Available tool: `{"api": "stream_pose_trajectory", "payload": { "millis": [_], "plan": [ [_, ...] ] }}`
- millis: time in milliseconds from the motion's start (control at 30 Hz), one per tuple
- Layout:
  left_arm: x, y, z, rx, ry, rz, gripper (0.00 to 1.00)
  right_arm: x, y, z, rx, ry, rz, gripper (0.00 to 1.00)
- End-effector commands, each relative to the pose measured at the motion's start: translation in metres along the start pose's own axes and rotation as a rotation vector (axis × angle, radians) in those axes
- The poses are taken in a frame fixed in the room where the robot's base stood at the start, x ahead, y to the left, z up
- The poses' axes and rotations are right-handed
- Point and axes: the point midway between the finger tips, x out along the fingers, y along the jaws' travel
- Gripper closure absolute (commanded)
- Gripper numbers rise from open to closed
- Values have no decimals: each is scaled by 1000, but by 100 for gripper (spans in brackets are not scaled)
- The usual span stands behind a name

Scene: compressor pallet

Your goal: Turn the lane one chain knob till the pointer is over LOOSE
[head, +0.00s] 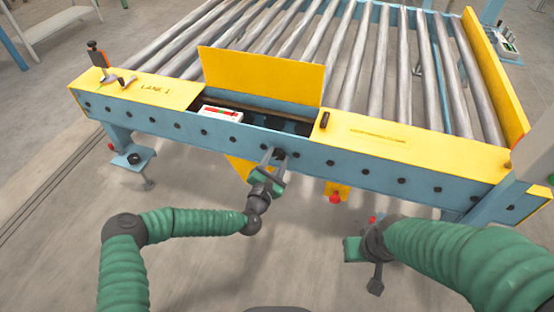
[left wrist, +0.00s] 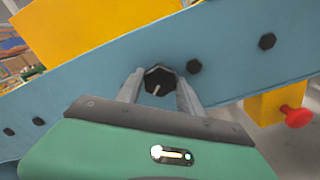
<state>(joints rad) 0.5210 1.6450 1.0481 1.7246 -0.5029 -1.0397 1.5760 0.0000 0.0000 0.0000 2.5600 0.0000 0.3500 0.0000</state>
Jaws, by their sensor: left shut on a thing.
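The black chain knob (head: 279,153) sits on the blue front rail (head: 225,142) of the roller conveyor, below the opening in the yellow cover. No LOOSE lettering can be read. A white box with a red mark (head: 222,113) lies in the opening. My right gripper (head: 360,248) hangs low in front of the conveyor, its fingers unclear.
A raised yellow flap (head: 262,75) stands behind the opening. A red button (head: 335,198) on a yellow bracket hangs below the rail, right of the knob; it also shows in the left wrist view (left wrist: 297,117). Several dark bolts line the rail. The floor in front is open.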

Motion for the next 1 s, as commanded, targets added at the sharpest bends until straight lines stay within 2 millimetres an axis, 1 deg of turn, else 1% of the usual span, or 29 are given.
{"api": "stream_pose_trajectory", "payload": {
  "millis": [33, 533, 567, 600, 700, 733, 1000],
  "plan": [
    [-2, -3, -7, -11, 13, -5, 97, 1, 0, 0, 0, 0, 0, 66],
    [-2, -3, -7, -30, 13, -7, 97, 2, 0, 0, 0, 0, 0, 66],
    [-2, -3, -7, -29, 13, -7, 55, 2, 0, 0, 0, 0, 0, 66],
    [-2, -3, -7, -29, 13, -7, 50, 2, 0, 0, 0, 0, 0, 66],
    [-2, -3, -5, -29, 10, -5, 37, 2, 0, 0, 0, 0, 0, 66],
    [-2, -2, -4, -28, 9, -5, 34, 2, 0, 0, 0, 0, 0, 66],
    [-2, -1, -2, -27, 4, -2, 34, 1, 0, 0, 0, 0, 0, 66]
  ]
}}
